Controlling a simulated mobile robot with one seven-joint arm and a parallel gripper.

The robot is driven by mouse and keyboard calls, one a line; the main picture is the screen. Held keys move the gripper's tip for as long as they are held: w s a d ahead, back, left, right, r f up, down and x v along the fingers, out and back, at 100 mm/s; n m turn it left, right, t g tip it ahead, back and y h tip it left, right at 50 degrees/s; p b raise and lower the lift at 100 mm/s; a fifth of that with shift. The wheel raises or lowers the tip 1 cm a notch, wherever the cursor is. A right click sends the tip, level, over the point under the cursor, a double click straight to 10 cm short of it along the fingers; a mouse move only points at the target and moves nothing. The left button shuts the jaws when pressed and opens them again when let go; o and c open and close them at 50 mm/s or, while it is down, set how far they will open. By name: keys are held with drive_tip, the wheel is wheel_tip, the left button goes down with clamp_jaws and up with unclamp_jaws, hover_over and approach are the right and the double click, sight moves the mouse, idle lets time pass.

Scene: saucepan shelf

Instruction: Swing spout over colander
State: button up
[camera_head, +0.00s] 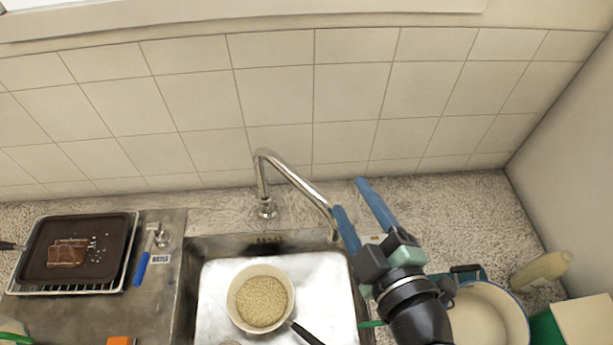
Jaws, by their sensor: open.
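The chrome spout (297,181) rises from its base behind the sink and slants down to the right. Its outlet end is over the right back part of the sink, right of the round pale vessel. That vessel, apparently the colander (261,298), sits in the sink, holds pale grains and has a dark handle at lower right. My gripper (349,196) is open, its two blue fingers pointing up and left. The left finger is right beside the spout's end; I cannot tell whether they touch. Nothing shows between the fingers.
The metal sink (218,282) has bare floor around the vessel. A dark tray (105,255) with a brown block and a blue-handled tool (146,262) lie left. At right are a cream pot (515,302), a bottle (541,271) and a green-and-white box (585,322). A tiled wall stands behind.

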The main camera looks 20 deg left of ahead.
drive_tip(key=n+g+y, duration=0.1)
drive_tip(key=n, duration=0.1)
approach(309, 193)
drive_tip(key=p+x, duration=0.5)
drive_tip(key=x, duration=0.5)
drive_tip(key=shift+w+a+f+p, duration=0.1)
drive_tip(key=shift+w+a+p, duration=0.15)
drive_tip(key=shift+p, duration=0.15)
drive_tip(key=shift+x, duration=0.75)
drive_tip(key=shift+f, duration=0.15)
clamp_jaws()
